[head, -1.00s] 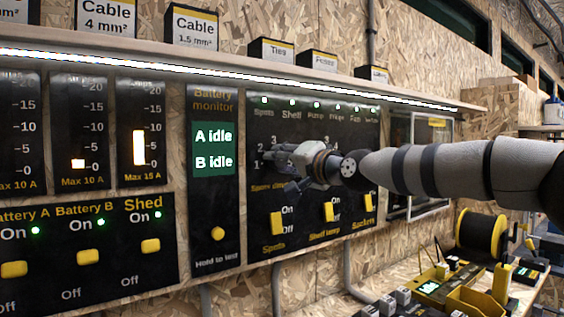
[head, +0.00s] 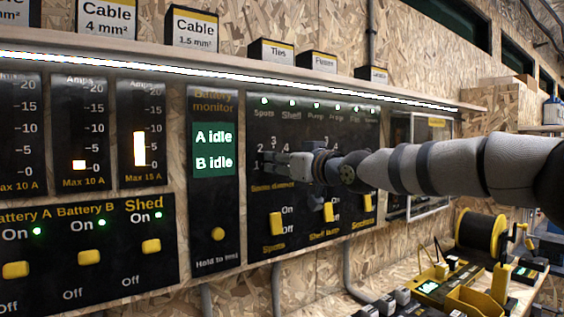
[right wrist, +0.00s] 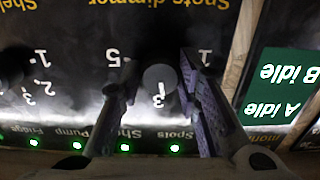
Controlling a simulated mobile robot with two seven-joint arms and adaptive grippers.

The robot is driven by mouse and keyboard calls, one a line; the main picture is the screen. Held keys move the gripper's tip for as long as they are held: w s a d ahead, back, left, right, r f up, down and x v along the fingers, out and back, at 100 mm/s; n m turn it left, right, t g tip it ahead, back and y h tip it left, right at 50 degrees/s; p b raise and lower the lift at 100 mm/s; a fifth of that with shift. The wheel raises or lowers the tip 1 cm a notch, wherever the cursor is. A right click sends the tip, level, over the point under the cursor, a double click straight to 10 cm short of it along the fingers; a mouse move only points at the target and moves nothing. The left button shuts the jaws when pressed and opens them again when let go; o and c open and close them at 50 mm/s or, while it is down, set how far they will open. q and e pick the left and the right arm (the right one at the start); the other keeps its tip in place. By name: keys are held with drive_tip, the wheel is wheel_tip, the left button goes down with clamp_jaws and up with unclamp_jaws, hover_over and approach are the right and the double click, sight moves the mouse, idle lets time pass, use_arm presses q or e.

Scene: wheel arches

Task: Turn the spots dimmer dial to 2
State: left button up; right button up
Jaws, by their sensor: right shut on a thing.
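The spots dimmer dial (right wrist: 160,79) is a round dark grey knob on the black panel, seen upside down in the right wrist view. The numbers 1, 3 and 5 show around it; its pointer cannot be made out. My right gripper (right wrist: 156,72) has one finger on each side of the knob and is shut on it. In the head view my right gripper (head: 268,165) is at the panel below the numbers and hides the dial. My left gripper is not in view.
The battery monitor (head: 214,215) is just left of the dial. Yellow rocker switches, such as the spots switch (head: 277,223), sit below. Another dial (right wrist: 14,65) is at the left edge of the wrist view. A lit shelf (head: 330,92) runs above the panel.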

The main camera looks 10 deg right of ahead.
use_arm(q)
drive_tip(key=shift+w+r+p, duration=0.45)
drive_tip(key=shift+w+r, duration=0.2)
use_arm(e)
drive_tip(key=shift+r+n, duration=0.15)
drive_tip(key=shift+n, duration=1.7)
drive_tip(key=shift+r+n, duration=0.1)
drive_tip(key=shift+n, duration=1.75)
drive_tip(key=o, duration=1.1)
drive_tip(key=shift+a+f, duration=0.1)
drive_tip(key=shift+o, duration=0.2)
drive_tip(key=v, duration=1.2)
